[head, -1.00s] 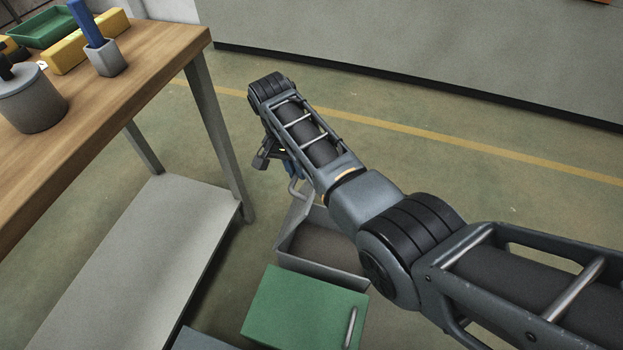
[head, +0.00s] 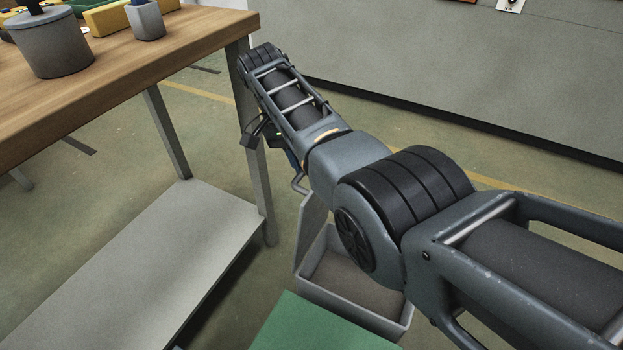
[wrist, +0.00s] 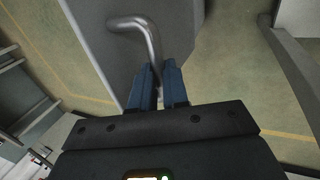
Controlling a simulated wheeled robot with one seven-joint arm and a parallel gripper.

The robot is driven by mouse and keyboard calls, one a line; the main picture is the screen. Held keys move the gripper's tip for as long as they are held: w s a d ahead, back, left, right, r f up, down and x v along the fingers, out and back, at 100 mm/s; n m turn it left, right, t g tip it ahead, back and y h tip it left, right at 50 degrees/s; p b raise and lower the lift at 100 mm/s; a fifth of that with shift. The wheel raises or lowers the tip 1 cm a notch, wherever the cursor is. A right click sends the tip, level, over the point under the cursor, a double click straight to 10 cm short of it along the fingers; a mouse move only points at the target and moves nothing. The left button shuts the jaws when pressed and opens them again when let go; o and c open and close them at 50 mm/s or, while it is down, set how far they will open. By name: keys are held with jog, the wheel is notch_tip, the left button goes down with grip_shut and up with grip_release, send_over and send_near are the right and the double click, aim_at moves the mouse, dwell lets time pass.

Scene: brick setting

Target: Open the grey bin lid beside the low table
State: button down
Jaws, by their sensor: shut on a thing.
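The grey bin (head: 398,325) stands open on the floor, and I can see into its inside. Its grey lid (head: 309,228) stands raised at the bin's left edge, partly hidden by my arm. A bent metal handle (head: 298,186) is at the lid's top; it also shows in the wrist view (wrist: 150,42) against the grey lid panel (wrist: 95,35). My gripper (wrist: 160,82) is shut on the handle, its blue fingers on either side of the bar. In the head view the gripper is mostly hidden behind my arm.
A green-topped box (head: 315,328) is close in front of the bin. A low grey surface (head: 150,270) lies to the left, beneath a wooden table (head: 130,75) bearing a grey pot (head: 48,50) and other items. Open floor lies beyond, up to a grey wall (head: 430,75).

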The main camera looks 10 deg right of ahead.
jog(key=shift+w+a+f+g+h+b, duration=0.15)
jog(key=shift+a+f+b, duration=0.3)
jog(key=shift+b, duration=0.6)
jog(key=shift+w+a+f+g+h+b, duration=0.15)
jog(key=shift+a+b, duration=0.35)
jog(key=shift+b, duration=0.55)
jog(key=shift+a, duration=0.1)
jog(key=c, duration=1.1)
grip_release()
jog(key=shift+w+r, duration=0.15)
jog(key=shift+r, duration=0.15)
jog(key=shift+w+r, duration=0.1)
jog(key=s+d+r+p, duration=0.1)
jog(key=d+r+p, duration=0.2)
jog(key=p, duration=0.3)
jog(key=s+d+r+p, duration=0.1)
jog(key=d+r+p, duration=0.3)
jog(key=p, duration=0.3)
jog(key=s+d+r+p, duration=0.2)
jog(key=d+r+p, duration=0.1)
jog(key=p, duration=0.4)
jog(key=shift+d+r, duration=0.35)
jog(key=shift+d, duration=0.2)
